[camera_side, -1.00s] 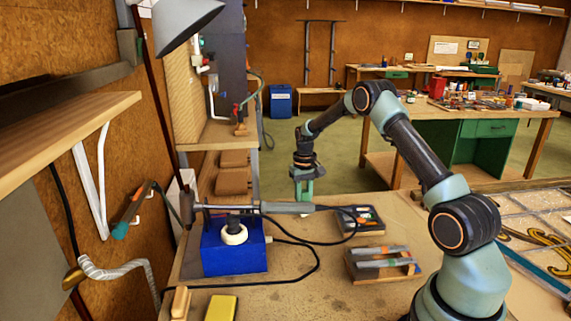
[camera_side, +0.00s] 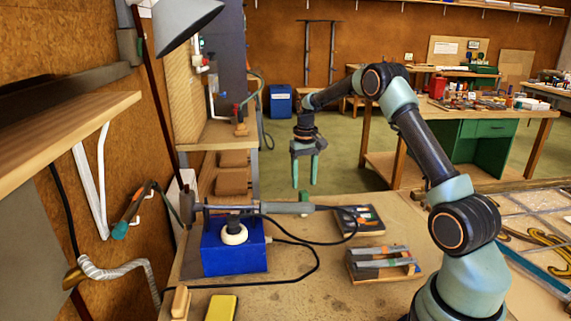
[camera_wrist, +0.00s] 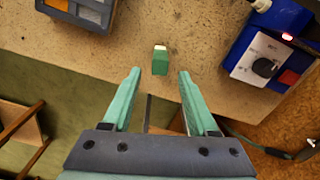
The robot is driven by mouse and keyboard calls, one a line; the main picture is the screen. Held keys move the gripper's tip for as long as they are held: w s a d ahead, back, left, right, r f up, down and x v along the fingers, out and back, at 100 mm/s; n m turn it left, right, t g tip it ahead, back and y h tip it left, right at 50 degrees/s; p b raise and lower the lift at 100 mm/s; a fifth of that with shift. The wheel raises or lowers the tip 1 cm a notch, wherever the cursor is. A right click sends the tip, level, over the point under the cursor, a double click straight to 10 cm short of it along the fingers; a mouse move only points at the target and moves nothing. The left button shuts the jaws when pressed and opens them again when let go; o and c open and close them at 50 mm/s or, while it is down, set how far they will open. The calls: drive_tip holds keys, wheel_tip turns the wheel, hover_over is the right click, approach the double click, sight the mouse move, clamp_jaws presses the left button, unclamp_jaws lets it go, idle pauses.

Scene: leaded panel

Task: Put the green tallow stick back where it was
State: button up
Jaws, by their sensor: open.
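The green tallow stick (camera_wrist: 160,62), a short green block with a pale end, is on the bench near its edge in the wrist view. In the side view it is a small green spot (camera_side: 304,197) beyond the soldering iron, partly hidden. My gripper (camera_side: 305,186) is open above that spot, its two pale green fingers apart and pointing down. In the wrist view my gripper (camera_wrist: 158,73) has empty space between its fingers. The stick lies just beyond the fingertips, roughly centred between them, and does not look gripped.
A blue soldering station (camera_side: 234,248) stands left, with the soldering iron (camera_side: 280,207) across its top and a cable looping over the bench. A dark tray (camera_side: 345,224) lies to the right. A wooden rack of tools (camera_side: 383,266) is nearer. Bare bench surrounds the stick.

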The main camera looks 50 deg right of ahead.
wheel_tip(320, 180, up, 4)
drive_tip(key=shift+r, duration=0.15)
drive_tip(key=s+a+r+n+t, duration=0.3)
drive_tip(key=s+a+r, duration=0.2)
drive_tip(key=a+r, duration=0.75)
drive_tip(key=s+a+f+n+t, duration=0.2)
drive_tip(key=s+a+n, duration=0.1)
drive_tip(key=s+a, duration=0.9)
drive_tip(key=shift+s+f+t, duration=0.15)
drive_tip(key=shift+s+t, duration=0.15)
drive_tip(key=shift+s, duration=0.15)
